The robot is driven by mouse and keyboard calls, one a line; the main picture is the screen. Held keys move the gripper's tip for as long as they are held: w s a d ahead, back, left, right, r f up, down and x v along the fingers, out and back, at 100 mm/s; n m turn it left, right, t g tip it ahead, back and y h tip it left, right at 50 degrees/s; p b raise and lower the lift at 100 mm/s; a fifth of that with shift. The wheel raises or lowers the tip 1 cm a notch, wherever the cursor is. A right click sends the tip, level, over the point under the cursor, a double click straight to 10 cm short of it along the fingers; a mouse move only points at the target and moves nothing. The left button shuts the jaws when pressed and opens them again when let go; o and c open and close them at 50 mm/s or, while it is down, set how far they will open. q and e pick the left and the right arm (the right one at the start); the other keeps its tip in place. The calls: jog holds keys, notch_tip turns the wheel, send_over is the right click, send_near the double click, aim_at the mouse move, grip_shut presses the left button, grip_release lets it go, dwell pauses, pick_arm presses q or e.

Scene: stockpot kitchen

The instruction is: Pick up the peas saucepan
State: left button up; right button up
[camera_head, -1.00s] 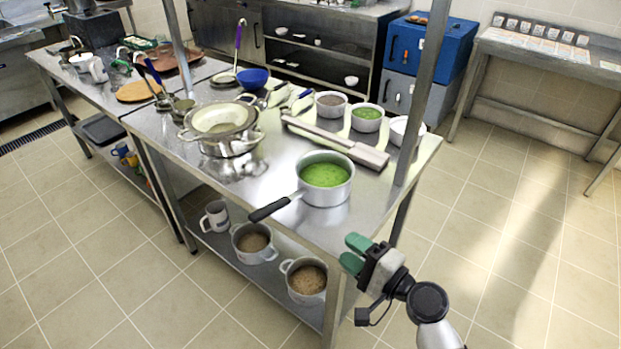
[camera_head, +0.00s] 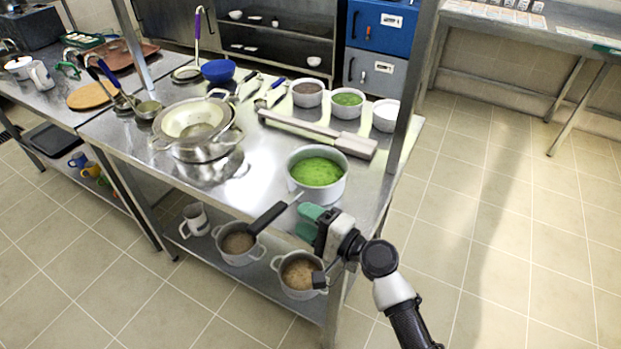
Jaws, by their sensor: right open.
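The peas saucepan (camera_head: 333,193) stands upright near the front corner of the steel table, with bright green contents. Its black handle (camera_head: 268,218) points to the lower left and sticks out past the table's front edge. My right gripper (camera_head: 303,221), with green fingers, is open and empty. It is just below the saucepan in the picture, to the right of the handle, with its fingers pointing left toward it. I see no handle between the fingers. My left gripper is not in view.
A steel table post (camera_head: 412,95) rises right of the saucepan. A long steel bar-shaped object (camera_head: 318,132) lies behind it. Smaller pots, one also with green contents (camera_head: 347,101), stand farther back. Brown-filled pots (camera_head: 300,275) sit on the shelf below. Floor on the right is clear.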

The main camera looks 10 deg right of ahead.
aim_at(279, 203)
jog(key=x, duration=0.3)
jog(key=shift+w+a+r+p, duration=0.2)
jog(key=shift+a+p, duration=0.1)
jog(key=shift+p, duration=0.05)
jog(key=x, duration=0.2)
jog(key=p+x, duration=0.1)
jog(key=shift+w+a+r, duration=0.1)
jog(key=shift+a+r, duration=0.2)
jog(key=shift+w+a+f, duration=0.1)
jog(key=shift+w+a, duration=0.2)
jog(key=shift+w, duration=0.05)
grip_shut()
